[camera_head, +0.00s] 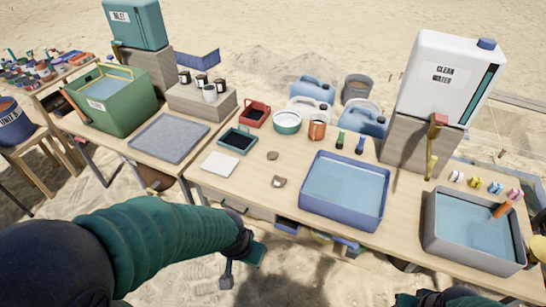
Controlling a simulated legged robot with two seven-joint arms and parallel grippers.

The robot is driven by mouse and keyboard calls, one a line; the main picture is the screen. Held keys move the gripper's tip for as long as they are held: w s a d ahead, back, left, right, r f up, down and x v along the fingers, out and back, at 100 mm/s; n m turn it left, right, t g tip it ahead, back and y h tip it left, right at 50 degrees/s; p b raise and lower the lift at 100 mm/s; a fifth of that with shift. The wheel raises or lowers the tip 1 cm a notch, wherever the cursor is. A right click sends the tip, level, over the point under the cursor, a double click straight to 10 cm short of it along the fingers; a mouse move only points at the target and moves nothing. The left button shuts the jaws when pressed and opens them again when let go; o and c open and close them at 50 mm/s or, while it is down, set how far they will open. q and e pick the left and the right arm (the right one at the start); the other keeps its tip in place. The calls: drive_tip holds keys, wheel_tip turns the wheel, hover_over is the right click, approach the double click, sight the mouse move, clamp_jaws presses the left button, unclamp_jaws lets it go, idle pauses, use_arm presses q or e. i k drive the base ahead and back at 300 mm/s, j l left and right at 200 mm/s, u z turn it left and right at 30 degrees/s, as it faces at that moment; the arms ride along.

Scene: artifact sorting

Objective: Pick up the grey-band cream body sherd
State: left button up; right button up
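Two small sherds lie on the table between the white square and the blue basin. The nearer sherd (279,182) looks cream with a darker part and may be the grey-band cream body sherd; its band is too small to make out. The farther sherd (272,155) looks brownish. My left gripper (241,268) hangs over the sand in front of the table's near edge, below and left of the sherds, with its fingers apart and nothing between them. My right gripper (450,299) is only partly in view at the bottom edge; its fingers cannot be made out.
A blue water basin (383,215) stands right of the sherds, and a grey basin (433,238) farther right. A white square (220,164) lies to the left, with a green tray (237,140) behind it. The wooden table (250,190) is bare around the sherds.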

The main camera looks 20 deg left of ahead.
sight(272, 155)
drive_tip(key=u, duration=0.3)
drive_tip(key=i+j+u, duration=0.15)
drive_tip(key=u, duration=0.25)
drive_tip(key=i+u, duration=0.75)
drive_tip(key=i+l+u, duration=0.1)
drive_tip(key=i+l, duration=0.15)
drive_tip(key=i, duration=0.25)
drive_tip(key=i+l+u, duration=0.1)
drive_tip(key=i+l, duration=0.2)
drive_tip(key=i, duration=0.15)
